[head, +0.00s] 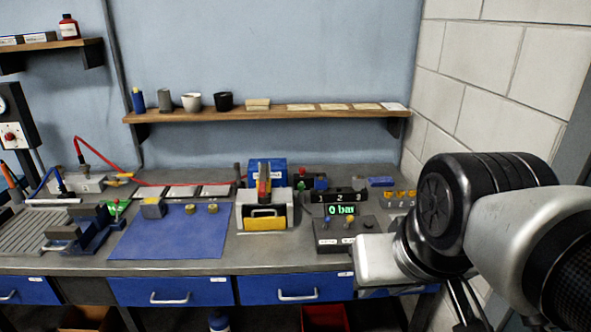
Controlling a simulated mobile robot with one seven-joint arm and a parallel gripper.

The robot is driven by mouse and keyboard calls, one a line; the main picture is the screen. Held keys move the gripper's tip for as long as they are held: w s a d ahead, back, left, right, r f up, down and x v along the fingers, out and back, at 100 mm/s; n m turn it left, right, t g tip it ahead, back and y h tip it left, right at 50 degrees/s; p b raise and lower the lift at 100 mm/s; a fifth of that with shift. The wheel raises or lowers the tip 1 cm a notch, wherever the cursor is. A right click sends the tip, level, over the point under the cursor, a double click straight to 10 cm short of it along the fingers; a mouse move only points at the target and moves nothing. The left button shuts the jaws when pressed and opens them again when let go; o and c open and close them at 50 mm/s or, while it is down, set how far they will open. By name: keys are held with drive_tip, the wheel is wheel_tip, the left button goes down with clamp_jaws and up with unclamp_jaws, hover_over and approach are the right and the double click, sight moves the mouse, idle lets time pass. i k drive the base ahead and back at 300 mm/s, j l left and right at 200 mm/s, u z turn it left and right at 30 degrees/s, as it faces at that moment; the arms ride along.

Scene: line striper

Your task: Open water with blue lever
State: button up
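A grey control box (333,244) stands on the bench right of centre. Its green display (341,210) reads "0 bar". A small blue-topped control (327,220) stands at the box's left, beside a yellow-topped one (350,219); I cannot tell whether the blue one is the water lever or how it is set. A blue part (320,184) also shows behind, near red and green pieces. My arm reaches in from the right, its pale end block (378,262) overlapping the view of the box's right side. My gripper's fingers cannot be made out clearly.
A blue mat (165,238) with small parts lies left of a grey machine with a yellow handle (263,224). A black strip numbered 1, 2, 3 (340,196) stands behind the box. Several yellow pieces (399,194) sit at right, near the block wall.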

sight(327, 220)
drive_tip(key=i+j, duration=0.75)
drive_tip(key=i+z, duration=0.05)
drive_tip(key=i, duration=0.05)
